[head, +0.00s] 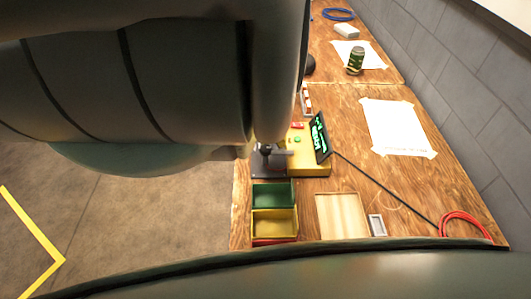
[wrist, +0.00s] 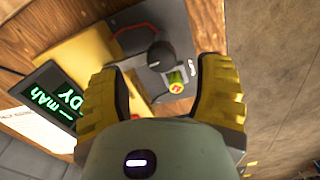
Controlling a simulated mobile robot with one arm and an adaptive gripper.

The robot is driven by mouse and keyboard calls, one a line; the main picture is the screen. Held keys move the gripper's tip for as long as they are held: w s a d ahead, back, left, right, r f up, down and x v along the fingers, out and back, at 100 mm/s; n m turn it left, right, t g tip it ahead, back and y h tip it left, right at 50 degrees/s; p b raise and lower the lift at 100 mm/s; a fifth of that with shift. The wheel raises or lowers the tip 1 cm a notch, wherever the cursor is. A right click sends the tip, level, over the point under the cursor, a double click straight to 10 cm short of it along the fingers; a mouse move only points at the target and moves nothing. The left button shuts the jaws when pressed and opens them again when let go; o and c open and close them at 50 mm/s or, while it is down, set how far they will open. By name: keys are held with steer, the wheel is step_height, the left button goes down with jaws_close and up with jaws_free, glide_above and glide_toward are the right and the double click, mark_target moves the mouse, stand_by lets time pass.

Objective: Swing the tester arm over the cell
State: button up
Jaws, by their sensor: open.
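The yellow tester (head: 312,163) stands on the bench with its lit green-text screen (head: 320,138); the screen also shows at the left of the wrist view (wrist: 55,105). In the wrist view a round black knob (wrist: 160,54), apparently on the tester arm, sits over the tester's dark plate (wrist: 152,80). A green cell (wrist: 177,80) with a red mark on its end lies just below and right of the knob. My gripper (wrist: 166,66) is open, its yellow fingers on either side of the knob and cell. Whether a finger touches the knob, I cannot tell.
A green bin (head: 272,194) and a yellow bin (head: 275,223) stand at the bench's near left edge. Beside them are a wooden tray (head: 342,216) and a small grey tray (head: 377,225). A red cable coil (head: 465,223) lies at right. A can (head: 355,61) stands farther back.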

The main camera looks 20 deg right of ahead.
mark_target(265, 148)
steer(key=shift+w+f, duration=0.15)
steer(key=shift+f, duration=1.75)
jaws_close()
